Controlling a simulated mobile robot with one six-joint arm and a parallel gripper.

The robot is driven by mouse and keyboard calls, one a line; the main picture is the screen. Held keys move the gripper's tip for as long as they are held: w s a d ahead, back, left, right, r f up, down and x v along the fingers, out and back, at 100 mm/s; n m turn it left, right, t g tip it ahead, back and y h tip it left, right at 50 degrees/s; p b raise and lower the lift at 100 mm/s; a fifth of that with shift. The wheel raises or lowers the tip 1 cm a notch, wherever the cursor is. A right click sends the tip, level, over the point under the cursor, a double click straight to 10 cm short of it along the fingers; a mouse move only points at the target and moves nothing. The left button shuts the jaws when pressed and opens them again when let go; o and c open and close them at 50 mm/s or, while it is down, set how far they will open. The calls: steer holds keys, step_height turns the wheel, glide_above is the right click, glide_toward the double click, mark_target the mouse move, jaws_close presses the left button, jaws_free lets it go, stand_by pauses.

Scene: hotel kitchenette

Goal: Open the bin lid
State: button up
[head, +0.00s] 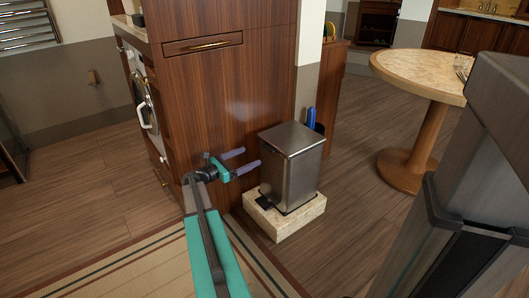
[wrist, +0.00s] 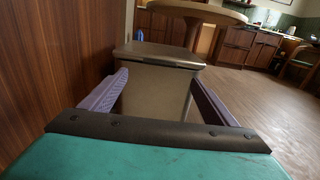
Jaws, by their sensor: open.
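A steel pedal bin (head: 290,170) stands upright on a low pale stone block (head: 286,217) beside a wooden cabinet. Its flat lid (head: 291,138) looks shut. A dark pedal (head: 266,202) sticks out low at its front. My gripper (head: 241,160) is open and empty, left of the bin at about the height of its upper body. In the wrist view the bin (wrist: 155,92) shows between the two purple fingers of my gripper (wrist: 160,88), with the lid (wrist: 160,54) above them. I see no contact with the bin.
The wooden cabinet (head: 220,100) rises close behind and left of my gripper. A round table (head: 420,75) stands to the right of the bin. A blue item (head: 311,118) is behind the bin. A striped rug (head: 150,265) lies in front, and the wooden floor right of the bin is clear.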

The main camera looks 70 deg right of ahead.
mark_target(267, 148)
steer(key=b+x, duration=0.2)
steer(key=x, duration=0.8)
steer(key=shift+b, duration=0.4)
steer(key=shift+a, duration=0.1)
steer(key=c, duration=1.3)
steer(key=shift+w+d, duration=0.1)
steer(key=shift+d, duration=0.1)
steer(key=shift+c, duration=1.1)
steer(key=shift+a, duration=0.15)
steer(key=shift+r, duration=0.15)
steer(key=shift+a+r+p, duration=0.1)
steer(key=shift+p, duration=0.25)
